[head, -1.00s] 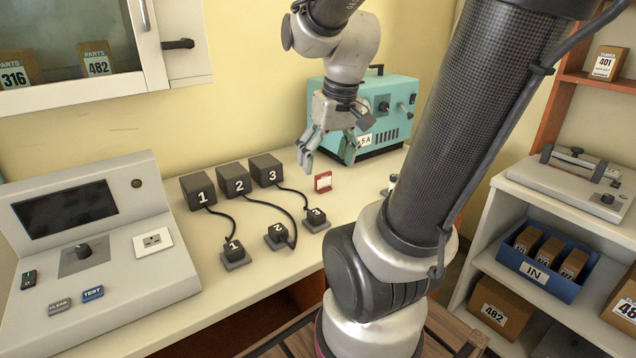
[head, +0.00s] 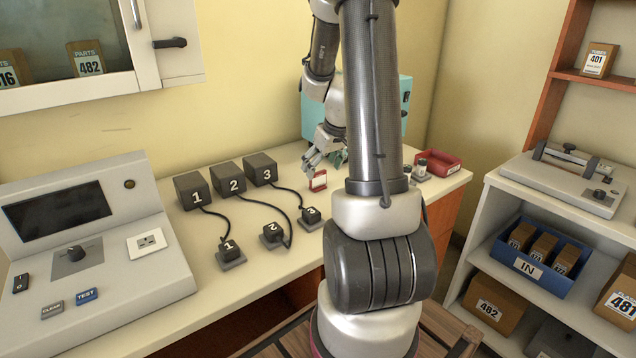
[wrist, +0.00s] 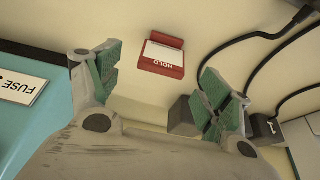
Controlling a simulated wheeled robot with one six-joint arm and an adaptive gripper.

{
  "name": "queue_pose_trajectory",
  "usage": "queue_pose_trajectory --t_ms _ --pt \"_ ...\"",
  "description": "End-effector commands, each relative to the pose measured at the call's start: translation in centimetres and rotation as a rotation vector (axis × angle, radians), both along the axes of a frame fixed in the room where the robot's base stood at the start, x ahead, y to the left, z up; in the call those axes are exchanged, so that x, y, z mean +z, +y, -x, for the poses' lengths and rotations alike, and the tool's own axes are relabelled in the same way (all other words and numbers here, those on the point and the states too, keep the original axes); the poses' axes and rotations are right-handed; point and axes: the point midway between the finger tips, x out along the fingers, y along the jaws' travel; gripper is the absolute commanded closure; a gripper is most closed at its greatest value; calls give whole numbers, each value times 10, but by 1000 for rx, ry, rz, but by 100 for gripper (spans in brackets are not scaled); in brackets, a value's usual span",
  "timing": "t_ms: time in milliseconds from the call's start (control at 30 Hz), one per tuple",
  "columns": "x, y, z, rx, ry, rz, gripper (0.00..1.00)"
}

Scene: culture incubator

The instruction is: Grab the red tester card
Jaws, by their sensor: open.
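The red tester card (head: 318,181) stands upright on the bench, to the right of the plugs. In the wrist view it shows as a red and white card (wrist: 162,55) with the word HOLD upside down. My gripper (head: 322,157) is just above and behind the card in the head view, apart from it. In the wrist view the open fingers (wrist: 158,85) have green pads, and the card lies beyond the tips, roughly between them. Nothing is held.
Black boxes numbered 1, 2 and 3 (head: 229,179) have cables to small plugs (head: 271,236) left of the card. A teal machine (head: 314,110) stands behind my arm. A red tray (head: 438,162) and small jars (head: 421,167) are to the right. A console (head: 95,245) is at left.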

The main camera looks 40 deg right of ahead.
Motion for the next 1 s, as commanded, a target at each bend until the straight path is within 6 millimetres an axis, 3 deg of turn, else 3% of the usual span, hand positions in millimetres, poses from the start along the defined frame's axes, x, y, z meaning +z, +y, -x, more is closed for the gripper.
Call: queue_pose_trajectory --t_ms 233,500,567,767,1000 --pt "-34 1 -15 2 3 -2 21" --pt "-38 1 -17 0 0 0 21" --pt "-38 1 -17 0 0 0 29" --pt "-38 1 -17 0 0 0 65" --pt "-38 1 -17 0 1 0 66"
